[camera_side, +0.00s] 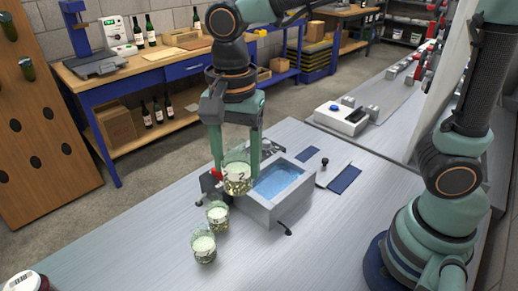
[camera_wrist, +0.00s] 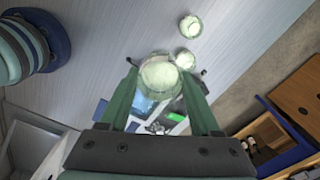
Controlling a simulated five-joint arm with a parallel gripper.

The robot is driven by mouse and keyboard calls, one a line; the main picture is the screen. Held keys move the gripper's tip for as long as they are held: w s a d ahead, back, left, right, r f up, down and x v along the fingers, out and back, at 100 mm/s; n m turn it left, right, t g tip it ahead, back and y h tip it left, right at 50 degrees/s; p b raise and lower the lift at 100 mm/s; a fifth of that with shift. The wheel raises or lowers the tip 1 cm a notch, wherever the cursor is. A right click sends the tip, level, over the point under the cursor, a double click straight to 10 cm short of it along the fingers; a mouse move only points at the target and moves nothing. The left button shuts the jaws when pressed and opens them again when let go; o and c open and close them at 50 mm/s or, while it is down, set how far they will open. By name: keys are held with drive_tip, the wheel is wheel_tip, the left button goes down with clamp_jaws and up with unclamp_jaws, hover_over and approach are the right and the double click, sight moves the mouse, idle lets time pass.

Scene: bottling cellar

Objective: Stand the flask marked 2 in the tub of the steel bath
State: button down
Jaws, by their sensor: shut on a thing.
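The flask marked 2 (camera_side: 238,179) is clear with pale contents and hangs upright between the fingers of my gripper (camera_side: 237,168). My gripper is shut on it, above the left side of the steel bath (camera_side: 262,212). The tub of the bath holds blue water (camera_side: 277,180), which lies just right of the flask in the side view. In the wrist view the flask (camera_wrist: 160,73) sits between the fingertips (camera_wrist: 160,88) and covers part of the water (camera_wrist: 143,104). The flask's lower end hides part of the bath's left edge in the side view.
Two similar flasks stand on the steel bench in front of the bath, one nearer (camera_side: 203,247) and one closer to it (camera_side: 218,215). A white device (camera_side: 341,118) and a dark blue pad (camera_side: 344,179) lie to the right.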

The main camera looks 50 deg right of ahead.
drive_tip(key=shift+w+d+r, duration=0.1)
drive_tip(key=shift+d+r, duration=0.05)
drive_tip(key=shift+r, duration=0.2)
drive_tip(key=w+d+f+m, duration=0.4)
drive_tip(key=d+f, duration=0.6)
drive_tip(key=d, duration=0.3)
drive_tip(key=shift+w+d+f+m, duration=0.2)
drive_tip(key=shift+d+m, duration=0.15)
drive_tip(key=shift+m, duration=0.15)
drive_tip(key=shift+f, duration=1.05)
drive_tip(key=shift+f, duration=0.35)
drive_tip(key=shift+f, duration=1.3)
idle(0.3)
drive_tip(key=shift+f, duration=0.35)
drive_tip(key=shift+f, duration=0.5)
idle(0.7)
